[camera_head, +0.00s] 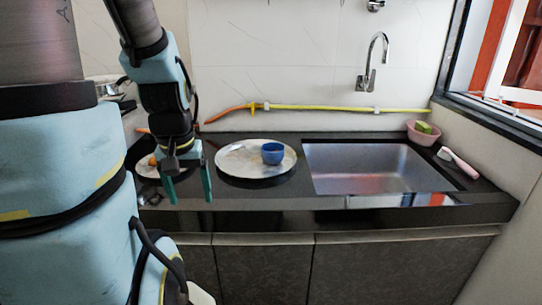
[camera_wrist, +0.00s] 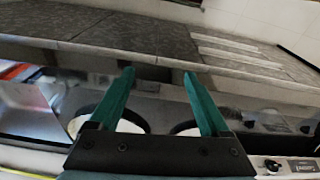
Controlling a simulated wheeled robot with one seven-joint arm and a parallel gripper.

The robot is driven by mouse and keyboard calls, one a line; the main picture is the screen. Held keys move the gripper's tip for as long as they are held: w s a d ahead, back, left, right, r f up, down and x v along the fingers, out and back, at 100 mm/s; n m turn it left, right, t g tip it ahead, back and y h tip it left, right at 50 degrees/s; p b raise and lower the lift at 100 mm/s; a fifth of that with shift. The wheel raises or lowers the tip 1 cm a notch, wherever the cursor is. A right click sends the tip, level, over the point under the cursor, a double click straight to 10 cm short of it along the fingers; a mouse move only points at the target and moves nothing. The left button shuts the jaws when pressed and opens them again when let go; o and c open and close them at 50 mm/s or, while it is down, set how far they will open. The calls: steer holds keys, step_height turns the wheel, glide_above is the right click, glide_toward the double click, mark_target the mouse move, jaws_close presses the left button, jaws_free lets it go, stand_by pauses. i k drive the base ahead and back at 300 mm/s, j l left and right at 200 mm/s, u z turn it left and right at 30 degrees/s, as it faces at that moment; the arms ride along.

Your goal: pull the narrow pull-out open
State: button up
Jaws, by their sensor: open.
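My gripper (camera_head: 190,192) is open and empty, its two green fingers pointing down in front of the counter's front edge in the head view. In the wrist view the gripper (camera_wrist: 158,73) shows with its fingers apart, pointing toward the dark cabinet fronts. A narrow dark front (camera_head: 200,262), which looks like the pull-out, is below the counter, partly hidden by my arm. It seems flush with its neighbours. A narrow panel also shows in the wrist view (camera_wrist: 178,42), beyond the fingertips. Nothing is between the fingers, and no contact with the front is visible.
The dark counter (camera_head: 318,203) holds a round plate (camera_head: 235,162) with a blue bowl (camera_head: 272,152), a sink (camera_head: 365,168) and a pink bowl (camera_head: 416,138). Wider cabinet fronts (camera_head: 265,268) lie to the right. A white appliance panel (camera_wrist: 297,168) shows in the wrist view.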

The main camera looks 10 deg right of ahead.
mark_target(196, 252)
steer(key=k+j+z, duration=0.15)
steer(key=k+j, duration=0.25)
steer(key=k+j+z, duration=0.15)
steer(key=k+j, duration=0.2)
steer(key=k+j+z, duration=0.2)
steer(key=k+j, duration=0.15)
steer(key=k+j+z, duration=0.15)
steer(key=k, duration=0.4)
steer(key=k+j+z, duration=0.15)
steer(key=k, duration=0.3)
steer(key=j+z, duration=0.2)
steer(key=j, duration=0.4)
steer(key=k+j+z, duration=0.15)
steer(key=j, duration=0.45)
steer(key=j+z, duration=0.2)
steer(key=j, duration=0.4)
steer(key=i+u, duration=0.25)
steer(key=i, duration=0.3)
steer(key=i+u, duration=0.25)
steer(key=i, duration=0.3)
steer(key=i+l+u, duration=0.25)
steer(key=i, duration=0.25)
